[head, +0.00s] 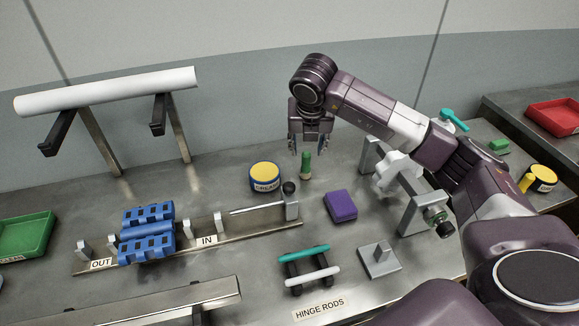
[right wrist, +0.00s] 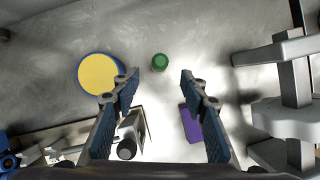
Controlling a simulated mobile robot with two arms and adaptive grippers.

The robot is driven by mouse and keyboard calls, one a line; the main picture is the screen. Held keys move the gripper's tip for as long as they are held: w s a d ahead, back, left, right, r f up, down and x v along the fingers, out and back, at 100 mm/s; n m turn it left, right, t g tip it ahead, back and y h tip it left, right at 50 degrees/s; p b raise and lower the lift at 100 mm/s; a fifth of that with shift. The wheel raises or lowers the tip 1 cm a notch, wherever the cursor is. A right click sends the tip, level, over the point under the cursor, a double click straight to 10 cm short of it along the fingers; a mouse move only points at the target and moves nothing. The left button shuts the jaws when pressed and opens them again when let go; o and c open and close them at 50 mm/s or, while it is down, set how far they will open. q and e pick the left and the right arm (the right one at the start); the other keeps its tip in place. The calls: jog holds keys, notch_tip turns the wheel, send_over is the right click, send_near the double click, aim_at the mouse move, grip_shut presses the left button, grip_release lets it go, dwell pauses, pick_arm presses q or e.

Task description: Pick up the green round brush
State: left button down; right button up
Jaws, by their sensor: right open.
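The green round brush (head: 306,160) stands upright on the metal bench, with a green upper part and a lighter, tan lower end. In the right wrist view the brush (right wrist: 160,62) shows from above as a small green disc, ahead of the gap between the fingertips. My right gripper (head: 308,146) is open and empty, pointing down, with its fingers close to the top of the brush. The fingers (right wrist: 160,87) are spread apart in the right wrist view. Whether they reach below the brush's top is hard to tell. My left gripper is not in view.
A yellow and blue grease tin (head: 265,177) stands left of the brush. A purple block (head: 340,206) lies in front, to the right. A rail with blue divider pieces (head: 147,232) runs along the left.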

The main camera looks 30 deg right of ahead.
aim_at(307, 155)
jog(key=shift+w+f, duration=0.15)
jog(key=shift+f, duration=0.05)
jog(key=p+x, duration=0.1)
jog(key=x, duration=0.2)
jog(key=p+x, duration=0.1)
jog(key=x, duration=0.2)
jog(key=shift+w+d+p, duration=0.2)
jog(key=shift+d+p, duration=0.05)
jog(key=shift+p, duration=0.1)
jog(key=shift+w+d+f, duration=0.1)
jog(key=shift+w+f, duration=0.1)
jog(key=shift+f, duration=0.35)
grip_shut()
